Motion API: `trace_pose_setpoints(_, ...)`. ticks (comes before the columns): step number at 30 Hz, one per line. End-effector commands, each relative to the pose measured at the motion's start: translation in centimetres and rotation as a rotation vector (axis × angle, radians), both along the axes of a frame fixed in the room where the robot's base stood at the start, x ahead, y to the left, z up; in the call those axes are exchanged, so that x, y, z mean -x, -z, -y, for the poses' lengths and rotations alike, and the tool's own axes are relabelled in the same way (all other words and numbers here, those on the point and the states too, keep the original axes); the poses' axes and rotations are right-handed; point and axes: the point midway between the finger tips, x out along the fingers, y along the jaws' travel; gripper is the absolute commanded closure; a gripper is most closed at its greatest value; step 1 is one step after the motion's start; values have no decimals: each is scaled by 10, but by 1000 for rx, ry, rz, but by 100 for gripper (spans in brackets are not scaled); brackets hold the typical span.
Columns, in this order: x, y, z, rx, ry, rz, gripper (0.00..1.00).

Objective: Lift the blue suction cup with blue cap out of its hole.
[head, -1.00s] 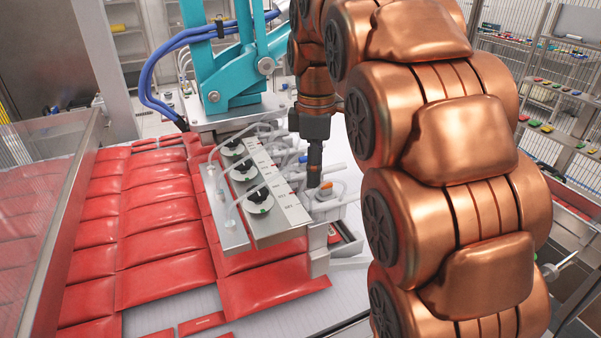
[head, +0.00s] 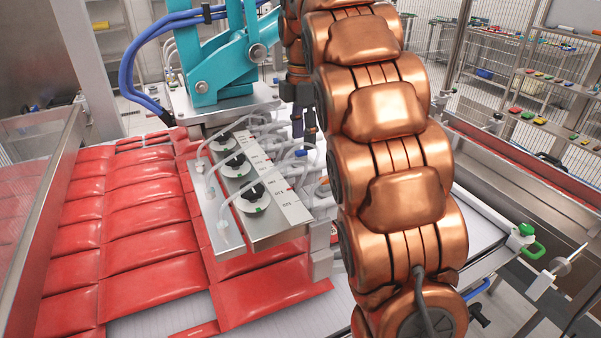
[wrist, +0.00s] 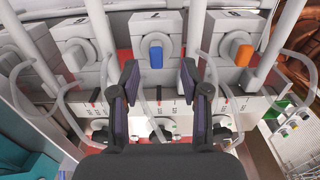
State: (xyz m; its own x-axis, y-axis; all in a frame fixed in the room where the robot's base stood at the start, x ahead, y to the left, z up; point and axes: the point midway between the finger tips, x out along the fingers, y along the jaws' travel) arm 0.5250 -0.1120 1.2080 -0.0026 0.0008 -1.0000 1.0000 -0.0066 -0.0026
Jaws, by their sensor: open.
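In the wrist view a blue cap (wrist: 156,57) sits at the front of a ring-shaped grey fitting on the middle grey block (wrist: 160,24). My gripper (wrist: 160,82) is open, with one dark pad to the left and one to the right of the blue cap in the picture. The pads appear apart from the cap, and nothing is between them. In the head view my gripper (head: 304,126) points down behind the metal panel with black knobs (head: 250,190). Whether the cap's lower part is in a hole cannot be seen.
An orange cap (wrist: 243,55) is on the block to the right, and a grey fitting (wrist: 73,57) on the left one. Grey hoses and pipes (wrist: 100,30) run close to both sides of my fingers. Red pouches (head: 150,240) lie left of the panel.

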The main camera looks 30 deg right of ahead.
Motion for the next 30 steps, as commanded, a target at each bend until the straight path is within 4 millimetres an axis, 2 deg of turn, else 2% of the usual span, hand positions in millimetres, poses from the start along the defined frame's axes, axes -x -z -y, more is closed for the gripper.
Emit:
trace_pose_setpoints(4,-2,5,-1,2,-2,2,54)
trace_pose_setpoints(21,-4,46,-4,1,-3,0,54)
trace_pose_setpoints(30,-5,49,-4,1,-3,2,54)
